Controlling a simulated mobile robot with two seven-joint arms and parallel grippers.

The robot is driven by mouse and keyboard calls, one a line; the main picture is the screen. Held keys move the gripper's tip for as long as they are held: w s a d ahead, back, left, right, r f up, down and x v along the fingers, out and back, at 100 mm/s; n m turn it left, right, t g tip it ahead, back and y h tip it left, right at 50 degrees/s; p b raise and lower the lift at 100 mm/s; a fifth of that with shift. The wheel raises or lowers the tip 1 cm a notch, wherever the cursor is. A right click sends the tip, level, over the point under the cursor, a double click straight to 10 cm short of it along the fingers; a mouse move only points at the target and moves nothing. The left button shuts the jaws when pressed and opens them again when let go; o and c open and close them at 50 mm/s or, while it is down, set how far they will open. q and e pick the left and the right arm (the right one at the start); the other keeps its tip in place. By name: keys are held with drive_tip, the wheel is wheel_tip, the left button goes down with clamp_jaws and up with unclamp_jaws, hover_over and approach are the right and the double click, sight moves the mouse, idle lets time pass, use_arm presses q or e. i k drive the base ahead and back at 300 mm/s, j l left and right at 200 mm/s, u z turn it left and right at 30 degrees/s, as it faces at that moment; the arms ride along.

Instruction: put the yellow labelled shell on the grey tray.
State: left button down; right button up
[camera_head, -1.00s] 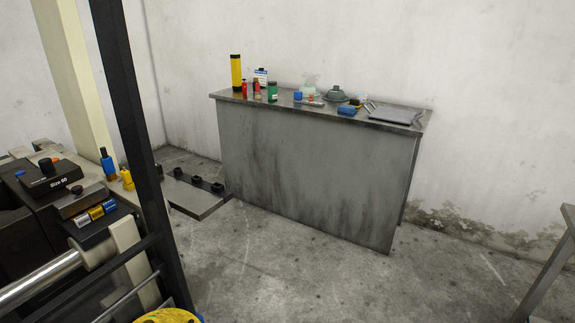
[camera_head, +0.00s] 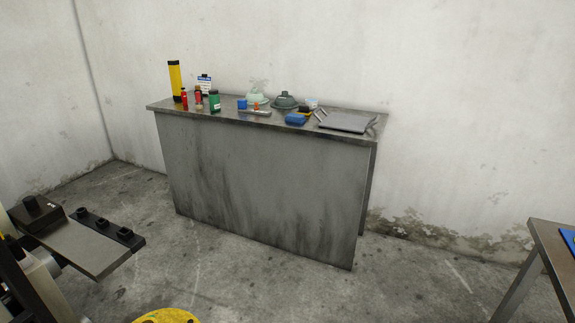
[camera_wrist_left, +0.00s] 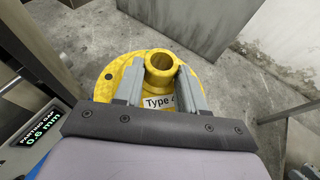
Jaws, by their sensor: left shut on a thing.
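The yellow shell (camera_wrist_left: 192,68) is a round flanged piece with a hollow neck and a white label starting "Type". My left gripper (camera_wrist_left: 160,82) is shut on it, with one finger on each side of the neck in the left wrist view. Part of the label is hidden by a finger. The shell's top edge also shows at the bottom of the head view (camera_head: 167,317), held well short of the bench. A flat grey piece that looks like the grey tray (camera_head: 345,123) lies at the right end of the bench top. My right gripper is out of view.
Machine parts (camera_head: 90,240) stand at left, another table (camera_head: 555,250) at right. Open floor lies between.

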sight(346, 121)
drive_tip(key=i+l+z, duration=0.2)
drive_tip(key=i+l, duration=0.15)
drive_tip(key=i, duration=0.15)
drive_tip(key=i+l+z, duration=0.15)
drive_tip(key=i, duration=0.35)
drive_tip(key=i+l+z, duration=0.2)
drive_tip(key=i, duration=0.35)
drive_tip(key=k+l, duration=0.05)
drive_tip(key=l, duration=0.05)
